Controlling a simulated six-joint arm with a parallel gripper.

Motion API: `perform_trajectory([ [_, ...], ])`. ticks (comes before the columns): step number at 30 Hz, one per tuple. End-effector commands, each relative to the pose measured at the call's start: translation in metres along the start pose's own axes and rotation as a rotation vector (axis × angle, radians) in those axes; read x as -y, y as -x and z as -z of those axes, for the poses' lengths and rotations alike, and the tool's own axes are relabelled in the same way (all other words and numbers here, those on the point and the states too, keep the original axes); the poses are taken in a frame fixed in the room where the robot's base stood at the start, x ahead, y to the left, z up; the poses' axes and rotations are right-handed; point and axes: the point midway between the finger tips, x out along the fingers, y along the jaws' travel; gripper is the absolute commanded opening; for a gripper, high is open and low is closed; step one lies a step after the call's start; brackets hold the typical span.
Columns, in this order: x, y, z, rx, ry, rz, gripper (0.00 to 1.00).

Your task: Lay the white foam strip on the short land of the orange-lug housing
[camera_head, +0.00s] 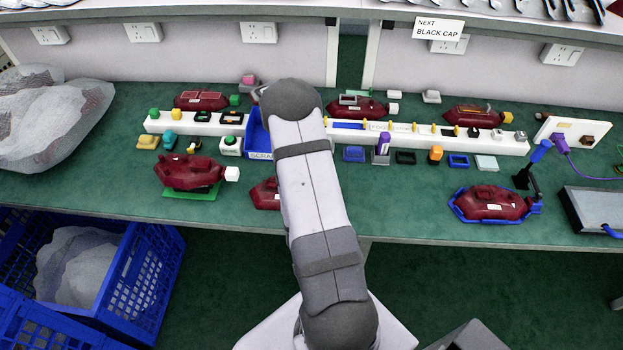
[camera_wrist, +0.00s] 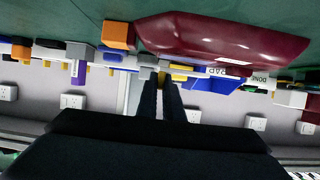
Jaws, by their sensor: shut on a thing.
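The orange-lug housing is a glossy dark red lamp body (camera_wrist: 225,38) with an orange block (camera_wrist: 118,36) at its left end in the wrist view. In the head view only part of a dark red housing (camera_head: 266,194) shows beside my arm. My gripper (camera_wrist: 161,78) points toward the housing in the wrist view. The short land is not clearly seen. The arm hides my gripper in the head view.
A white rail (camera_head: 460,138) with small parts crosses the bench, with a blue scrap bin (camera_head: 257,141) beside it. Other red housings stand left (camera_head: 190,174), right in a blue cradle (camera_head: 492,203), and behind the rail. A sign (camera_head: 438,28) reads "NEXT BLACK CAP".

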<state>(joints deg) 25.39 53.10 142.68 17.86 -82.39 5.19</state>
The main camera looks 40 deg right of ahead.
Motion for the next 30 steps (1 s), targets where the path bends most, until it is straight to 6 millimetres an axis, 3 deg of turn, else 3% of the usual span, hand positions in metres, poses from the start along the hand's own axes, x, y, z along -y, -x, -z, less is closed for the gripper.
perform_trajectory([
  [17,0.000,-0.007,-0.016,0.000,0.000,0.000,0.00],
  [18,0.000,-0.006,-0.015,0.000,0.000,0.000,0.14],
  [20,0.000,-0.006,-0.015,0.001,0.000,0.000,0.28],
  [30,0.000,-0.006,-0.014,0.000,0.000,0.000,0.29],
])
